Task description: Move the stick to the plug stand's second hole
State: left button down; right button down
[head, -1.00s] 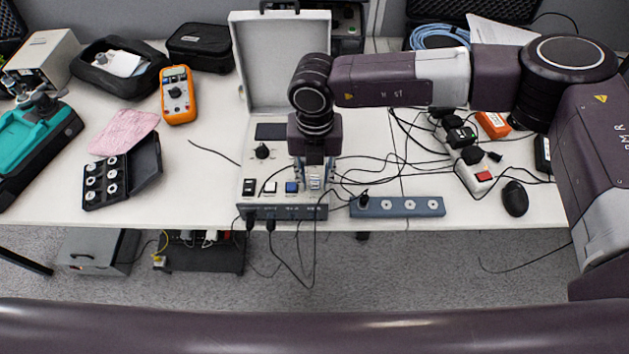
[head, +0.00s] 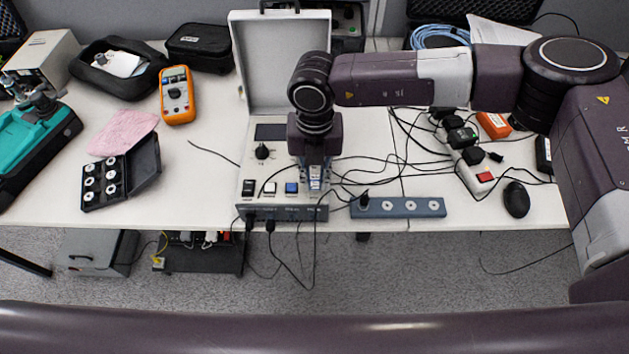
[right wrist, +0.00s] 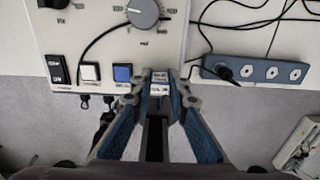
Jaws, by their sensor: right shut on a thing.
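The plug stand (head: 425,207) is a blue-grey strip with a row of white-ringed holes near the table's front edge; it also shows in the right wrist view (right wrist: 285,73). A black stick (head: 364,198) with a cable stands at its left end; it also shows in the right wrist view (right wrist: 224,73). My right gripper (head: 316,183) points down over the right front of the control box (head: 268,212), left of the stand and apart from the stick. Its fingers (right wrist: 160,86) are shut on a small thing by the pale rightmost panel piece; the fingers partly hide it. My left gripper is not in view.
The box's grey lid (head: 282,60) stands open behind. Loose black cables cross the table right of the box. A power strip (head: 475,180) and black mouse (head: 516,199) lie further right. A multimeter (head: 177,97) and black case (head: 145,165) lie left.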

aim_at(315, 177)
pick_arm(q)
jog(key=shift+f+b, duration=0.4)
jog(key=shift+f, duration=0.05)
pick_arm(e)
jog(key=shift+r, duration=0.7)
jog(key=shift+r, duration=0.15)
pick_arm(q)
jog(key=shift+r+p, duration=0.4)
pick_arm(e)
jog(key=shift+r, duration=1.6)
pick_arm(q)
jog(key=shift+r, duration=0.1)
